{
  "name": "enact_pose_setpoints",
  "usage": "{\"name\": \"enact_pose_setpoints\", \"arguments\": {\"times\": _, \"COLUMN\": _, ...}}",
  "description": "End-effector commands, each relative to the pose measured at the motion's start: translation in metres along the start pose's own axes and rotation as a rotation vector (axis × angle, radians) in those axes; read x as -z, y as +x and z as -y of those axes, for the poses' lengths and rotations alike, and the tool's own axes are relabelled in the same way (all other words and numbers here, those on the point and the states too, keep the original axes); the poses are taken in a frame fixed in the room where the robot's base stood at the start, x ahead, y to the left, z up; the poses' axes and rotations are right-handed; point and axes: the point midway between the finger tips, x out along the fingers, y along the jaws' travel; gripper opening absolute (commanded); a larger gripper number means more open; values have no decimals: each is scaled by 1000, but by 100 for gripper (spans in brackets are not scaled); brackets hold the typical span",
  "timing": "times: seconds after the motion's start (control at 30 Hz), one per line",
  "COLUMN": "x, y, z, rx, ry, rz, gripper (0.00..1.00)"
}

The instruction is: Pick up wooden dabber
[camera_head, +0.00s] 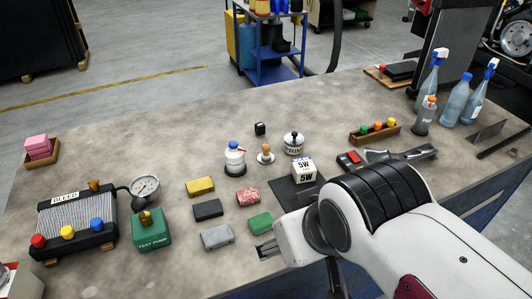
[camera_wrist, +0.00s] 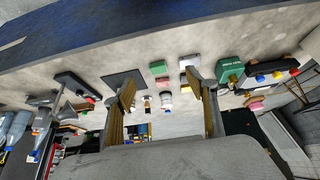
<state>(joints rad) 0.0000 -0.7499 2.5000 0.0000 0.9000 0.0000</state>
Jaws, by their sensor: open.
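The wooden dabber (camera_head: 266,153), with a tan knob and a pale round base, stands upright on the grey bench top between a white bottle (camera_head: 234,158) with a blue cap and a small white pot (camera_head: 293,143) with a dark lid. My gripper (camera_head: 266,250) is near the bench's front edge, well in front of the dabber, partly hidden by my arm. In the wrist view, which is upside down, my gripper (camera_wrist: 161,90) has its fingers wide apart with nothing held. The dabber (camera_wrist: 147,103) looks tiny there, far beyond the fingers.
Several coloured blocks, including a green block (camera_head: 260,222) and a grey block (camera_head: 217,237), lie between my gripper and the dabber. A 5W box (camera_head: 302,171) stands on a dark mat (camera_head: 283,194). A green test pump (camera_head: 151,232) is at left, spray bottles (camera_head: 433,75) at back right.

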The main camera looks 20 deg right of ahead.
Motion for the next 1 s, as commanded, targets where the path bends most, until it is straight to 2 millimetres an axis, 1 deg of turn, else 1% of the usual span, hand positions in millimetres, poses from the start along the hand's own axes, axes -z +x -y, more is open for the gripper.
{"name": "enact_pose_setpoints", "arguments": {"times": 0.03, "x": 0, "y": 0, "z": 0, "rx": 0, "ry": 0, "rz": 0, "gripper": 41}}
{"name": "enact_pose_setpoints", "arguments": {"times": 0.07, "x": 0, "y": 0, "z": 0, "rx": 0, "ry": 0, "rz": 0, "gripper": 36}}
{"name": "enact_pose_setpoints", "arguments": {"times": 0.4, "x": 0, "y": 0, "z": 0, "rx": -1, "ry": 0, "rz": -1, "gripper": 36}}
{"name": "enact_pose_setpoints", "arguments": {"times": 0.57, "x": 7, "y": 3, "z": -4, "rx": -12, "ry": 4, "rz": -10, "gripper": 36}}
{"name": "enact_pose_setpoints", "arguments": {"times": 0.67, "x": 18, "y": 8, "z": -10, "rx": -31, "ry": 7, "rz": -25, "gripper": 36}}
{"name": "enact_pose_setpoints", "arguments": {"times": 0.77, "x": 33, "y": 15, "z": -20, "rx": -57, "ry": 10, "rz": -48, "gripper": 36}}
{"name": "enact_pose_setpoints", "arguments": {"times": 1.0, "x": 79, "y": 39, "z": -49, "rx": -129, "ry": 9, "rz": -123, "gripper": 36}}
